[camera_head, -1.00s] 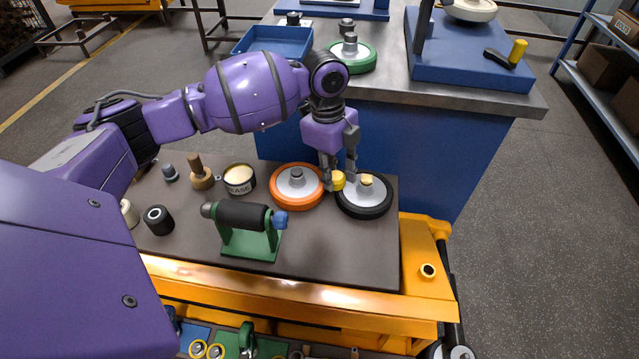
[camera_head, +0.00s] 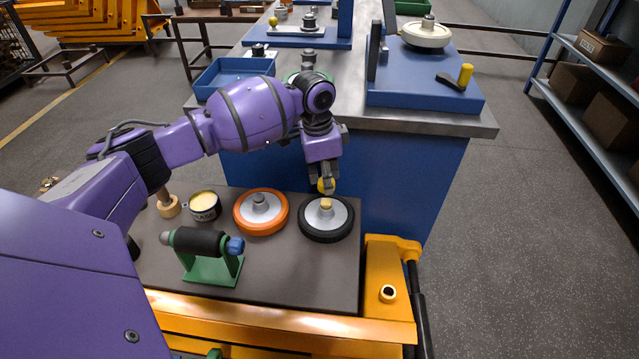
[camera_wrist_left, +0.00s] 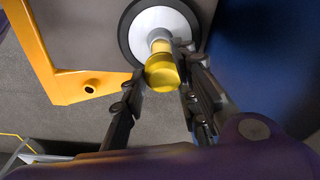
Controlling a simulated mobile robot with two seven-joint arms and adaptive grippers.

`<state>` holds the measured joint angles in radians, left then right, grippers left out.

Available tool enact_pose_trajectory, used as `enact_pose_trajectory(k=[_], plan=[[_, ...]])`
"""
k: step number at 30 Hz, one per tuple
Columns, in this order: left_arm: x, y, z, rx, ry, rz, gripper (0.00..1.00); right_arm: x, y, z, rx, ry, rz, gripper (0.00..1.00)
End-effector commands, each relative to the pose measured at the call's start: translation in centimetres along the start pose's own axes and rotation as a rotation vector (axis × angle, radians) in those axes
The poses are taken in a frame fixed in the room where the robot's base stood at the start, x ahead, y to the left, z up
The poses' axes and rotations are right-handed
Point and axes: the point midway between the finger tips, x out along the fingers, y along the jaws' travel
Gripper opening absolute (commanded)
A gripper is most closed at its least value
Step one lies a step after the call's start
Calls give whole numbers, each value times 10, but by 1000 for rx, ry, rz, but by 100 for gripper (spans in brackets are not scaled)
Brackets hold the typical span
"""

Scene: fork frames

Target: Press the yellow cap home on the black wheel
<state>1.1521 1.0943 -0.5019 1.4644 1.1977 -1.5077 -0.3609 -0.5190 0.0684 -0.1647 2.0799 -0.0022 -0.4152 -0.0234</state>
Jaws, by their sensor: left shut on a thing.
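The black wheel (camera_head: 326,226) lies flat on the grey cart top, with a pale disc and a grey hub with a tan-yellow top (camera_head: 327,203). My left gripper (camera_head: 327,188) is shut on the yellow cap (camera_head: 322,185), which appears above the hub. In the left wrist view the cap (camera_wrist_left: 163,75) sits between the fingers and overlaps the hub end of the wheel (camera_wrist_left: 128,35). I cannot tell whether cap and hub touch. The fingers partly hide the cap in the head view. My right gripper is not in view.
An orange wheel (camera_head: 261,228) lies close to the left of the black wheel. A grease tin (camera_head: 205,214), a wooden-handled tool (camera_head: 168,208) and a green stand with a black roller (camera_head: 210,268) are further left. A blue workbench (camera_head: 385,185) stands behind the cart.

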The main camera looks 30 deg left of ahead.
Motion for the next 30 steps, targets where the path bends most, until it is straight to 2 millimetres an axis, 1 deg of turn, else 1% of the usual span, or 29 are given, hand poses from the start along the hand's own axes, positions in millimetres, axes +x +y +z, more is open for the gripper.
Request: enact_pose_trajectory(k=[5,11,15,21,25,30], plan=[[-1,0,-1,2,1,0,10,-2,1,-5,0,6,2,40],[-4,0,-1,3,4,0,10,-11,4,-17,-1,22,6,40],[13,1,2,3,0,2,10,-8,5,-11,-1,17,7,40],[33,1,4,3,0,2,10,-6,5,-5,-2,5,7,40],[43,1,5,3,0,2,10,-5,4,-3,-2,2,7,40],[48,0,6,4,1,0,10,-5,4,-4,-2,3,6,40]])
